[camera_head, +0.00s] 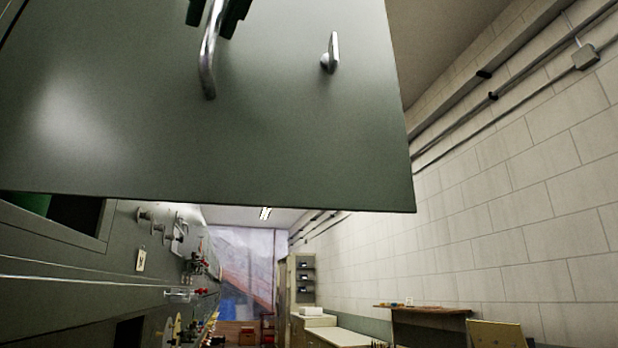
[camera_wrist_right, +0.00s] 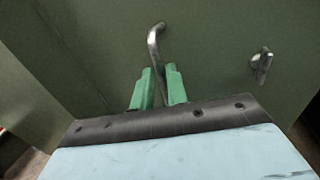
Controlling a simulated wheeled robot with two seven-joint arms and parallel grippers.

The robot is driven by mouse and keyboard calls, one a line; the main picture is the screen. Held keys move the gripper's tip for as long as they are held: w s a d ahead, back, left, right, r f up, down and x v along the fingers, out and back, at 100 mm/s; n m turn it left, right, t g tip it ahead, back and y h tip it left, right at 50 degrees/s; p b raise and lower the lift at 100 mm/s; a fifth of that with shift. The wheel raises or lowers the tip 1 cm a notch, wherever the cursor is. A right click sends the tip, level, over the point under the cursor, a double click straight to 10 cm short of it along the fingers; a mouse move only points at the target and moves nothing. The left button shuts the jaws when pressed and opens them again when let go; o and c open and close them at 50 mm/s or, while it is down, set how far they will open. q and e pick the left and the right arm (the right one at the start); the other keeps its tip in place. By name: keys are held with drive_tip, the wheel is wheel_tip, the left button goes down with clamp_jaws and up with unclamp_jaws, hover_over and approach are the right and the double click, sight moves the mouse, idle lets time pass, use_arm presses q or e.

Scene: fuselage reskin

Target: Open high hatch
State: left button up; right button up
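The high hatch (camera_head: 120,120) is a large grey-green panel across the top of the head view, standing out from the wall at left; its lower edge is free. It has a bent metal handle (camera_head: 208,62) and a small metal latch (camera_head: 331,54). The right gripper (camera_head: 222,12) shows at the top edge with its dark fingers on either side of the handle. In the right wrist view the green fingers (camera_wrist_right: 160,90) are close around the handle (camera_wrist_right: 154,42), with the latch (camera_wrist_right: 262,64) to the right. My left gripper is not in view.
A dark opening (camera_head: 75,212) shows below the hatch at left. The grey wall below carries knobs and fittings (camera_head: 178,232). A wooden-topped table (camera_head: 430,310) and white counter (camera_head: 340,336) stand farther back. A block wall (camera_head: 510,190) runs along the right.

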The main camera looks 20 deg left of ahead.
drive_tip(key=shift+o, duration=1.3)
drive_tip(key=shift+a, duration=0.15)
drive_tip(key=shift+d, duration=0.2)
